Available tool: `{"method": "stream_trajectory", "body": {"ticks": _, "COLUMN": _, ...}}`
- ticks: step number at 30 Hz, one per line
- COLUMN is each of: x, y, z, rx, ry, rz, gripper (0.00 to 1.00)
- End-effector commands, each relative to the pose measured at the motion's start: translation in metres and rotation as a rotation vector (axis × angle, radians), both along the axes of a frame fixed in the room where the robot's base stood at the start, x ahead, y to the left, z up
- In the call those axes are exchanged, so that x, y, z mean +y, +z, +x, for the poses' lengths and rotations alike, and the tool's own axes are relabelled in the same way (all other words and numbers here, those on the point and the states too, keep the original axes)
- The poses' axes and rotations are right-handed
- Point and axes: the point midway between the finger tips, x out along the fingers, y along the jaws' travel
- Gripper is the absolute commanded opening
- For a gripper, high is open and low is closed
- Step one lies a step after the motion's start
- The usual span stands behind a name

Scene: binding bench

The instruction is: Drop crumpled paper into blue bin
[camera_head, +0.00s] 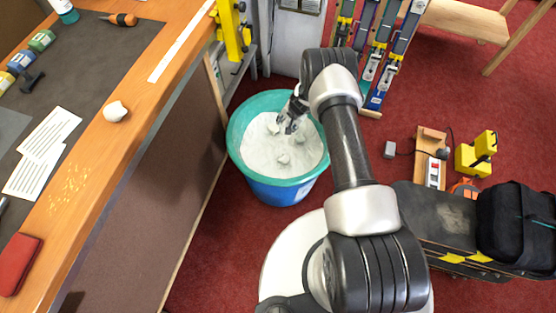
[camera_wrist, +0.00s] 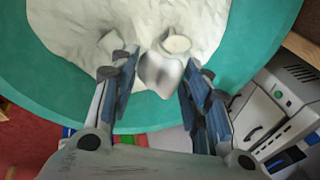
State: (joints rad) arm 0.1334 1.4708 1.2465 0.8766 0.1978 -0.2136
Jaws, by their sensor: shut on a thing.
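The blue bin (camera_head: 270,190) stands on the floor beside the bench, with a teal rim (camera_head: 236,125) and a white lining (camera_head: 258,165). My gripper (camera_head: 289,124) is over its opening. In the wrist view, my gripper (camera_wrist: 163,78) is shut on a crumpled white paper (camera_wrist: 162,74) between its fingertips. More crumpled pieces show inside the bin, one (camera_head: 284,159) near the middle; two appear beyond the fingers in the wrist view (camera_wrist: 176,44). Another crumpled white paper (camera_head: 116,111) lies on the bench's wooden edge.
The bench (camera_head: 140,95) runs along the left, with printed sheets (camera_head: 42,150), a red pouch (camera_head: 18,264) and a screwdriver (camera_head: 122,19). A yellow stand (camera_head: 232,30) and a grey machine (camera_head: 297,40) are behind the bin. A rack (camera_head: 378,60) and tools lie to the right.

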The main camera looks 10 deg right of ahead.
Motion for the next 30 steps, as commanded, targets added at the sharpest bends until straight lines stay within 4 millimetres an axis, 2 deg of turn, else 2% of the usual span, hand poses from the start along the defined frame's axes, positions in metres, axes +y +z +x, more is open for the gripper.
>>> {"method": "stream_trajectory", "body": {"ticks": 8, "x": -0.0001, "y": -0.0016, "z": 0.0007, "rx": -0.001, "ry": 0.000, "rz": 0.000, "gripper": 0.34}}
{"method": "stream_trajectory", "body": {"ticks": 9, "x": 0.0000, "y": -0.0015, "z": 0.0006, "rx": -0.001, "ry": 0.000, "rz": 0.000, "gripper": 0.45}}
{"method": "stream_trajectory", "body": {"ticks": 19, "x": -0.0001, "y": -0.0015, "z": 0.0005, "rx": -0.001, "ry": 0.000, "rz": 0.000, "gripper": 0.67}}
{"method": "stream_trajectory", "body": {"ticks": 30, "x": -0.0005, "y": 0.0021, "z": 0.0002, "rx": -0.002, "ry": 0.001, "rz": -0.001, "gripper": 0.67}}
